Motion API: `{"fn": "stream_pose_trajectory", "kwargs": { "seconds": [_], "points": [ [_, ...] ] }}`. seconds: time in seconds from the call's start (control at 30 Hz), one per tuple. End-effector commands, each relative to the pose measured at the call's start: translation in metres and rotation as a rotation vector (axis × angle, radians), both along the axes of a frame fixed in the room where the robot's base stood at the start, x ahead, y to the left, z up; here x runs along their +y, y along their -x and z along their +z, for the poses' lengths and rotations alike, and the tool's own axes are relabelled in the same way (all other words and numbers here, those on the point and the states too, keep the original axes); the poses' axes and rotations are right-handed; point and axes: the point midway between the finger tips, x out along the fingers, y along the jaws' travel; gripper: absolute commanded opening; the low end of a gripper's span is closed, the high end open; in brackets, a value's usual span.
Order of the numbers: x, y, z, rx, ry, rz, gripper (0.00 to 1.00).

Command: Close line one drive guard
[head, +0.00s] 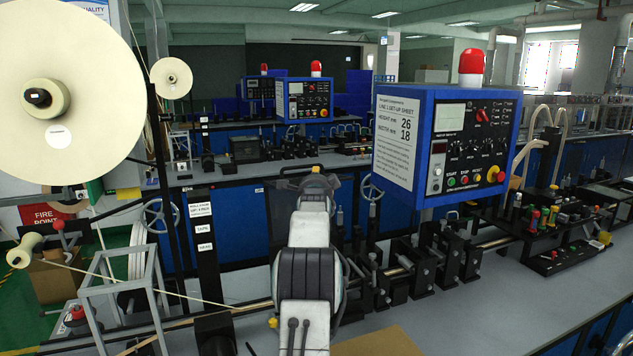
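My arm rises in the lower middle of the head view, and my gripper (313,178) is at its far end, mostly hidden behind the arm's own links. I cannot tell whether its fingers are open or shut. The line one control box (446,145) is blue with a red lamp on top and stands to the right of my gripper. Its white set-up sheet (394,138) reads line 1, height 26 and width 18. I cannot pick out a drive guard with certainty, nor tell whether one is open or closed.
A large cream tape reel (85,75) hangs at left, with a grey frame stand (125,295) below it. Black rollers and guides (425,265) line the bench behind my arm. The grey bench top (510,305) is mostly bare at front right. A cardboard piece (380,343) lies at the front.

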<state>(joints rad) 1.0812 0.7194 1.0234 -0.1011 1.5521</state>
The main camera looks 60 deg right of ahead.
Motion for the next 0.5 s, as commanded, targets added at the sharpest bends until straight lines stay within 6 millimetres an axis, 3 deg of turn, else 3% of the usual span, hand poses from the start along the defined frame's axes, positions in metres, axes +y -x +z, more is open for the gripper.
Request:
{"fn": "stream_pose_trajectory", "kwargs": {
  "seconds": [0.13, 0.5],
  "points": [
    [0.0001, 0.0001, -0.0001, 0.000, 0.000, 0.000, 0.34],
    [0.0000, 0.0006, 0.0015, -0.001, 0.003, -0.001, 0.01]
  ]
}}
